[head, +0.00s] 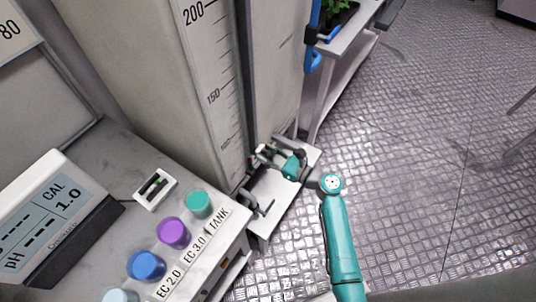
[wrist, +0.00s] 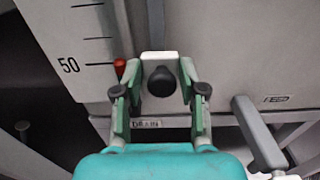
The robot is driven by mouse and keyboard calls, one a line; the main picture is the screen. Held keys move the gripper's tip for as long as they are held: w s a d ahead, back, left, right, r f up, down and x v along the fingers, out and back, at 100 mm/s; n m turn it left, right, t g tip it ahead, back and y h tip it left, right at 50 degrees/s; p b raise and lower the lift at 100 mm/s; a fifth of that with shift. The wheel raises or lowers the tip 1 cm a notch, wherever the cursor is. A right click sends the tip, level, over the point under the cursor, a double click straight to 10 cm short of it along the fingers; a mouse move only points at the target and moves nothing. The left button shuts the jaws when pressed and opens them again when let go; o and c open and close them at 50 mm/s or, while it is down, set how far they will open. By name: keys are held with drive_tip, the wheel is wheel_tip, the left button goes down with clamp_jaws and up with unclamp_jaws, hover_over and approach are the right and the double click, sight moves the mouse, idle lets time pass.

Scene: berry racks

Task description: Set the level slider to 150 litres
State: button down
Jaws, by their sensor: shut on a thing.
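The level slider is a white block with a black knob (wrist: 161,82), seen in the wrist view, with a red pointer (wrist: 119,66) on its left. The pointer stands about level with the 50 mark of the white scale strip (wrist: 75,35). In the head view the scale strip (head: 213,80) shows marks from 200 down to about 100. My gripper (wrist: 158,78) has a finger on each side of the slider and is shut on it. In the head view my gripper (head: 264,157) is at the tank's foot, and the slider is hard to make out there.
A grey lever (wrist: 258,133) marked FEED stands to the right of my gripper. A DRAIN label (wrist: 146,124) is below the slider. In the head view, a bench (head: 120,160) with a meter (head: 50,215) and several coloured caps is at left. Open metal floor (head: 430,150) lies right.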

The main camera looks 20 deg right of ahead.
wheel_tip(320, 180, up, 34)
drive_tip(key=shift+d+f, duration=0.25)
drive_tip(key=shift+w, duration=0.1)
drive_tip(key=c, duration=0.9)
unclamp_jaws()
drive_tip(key=v, duration=1.2)
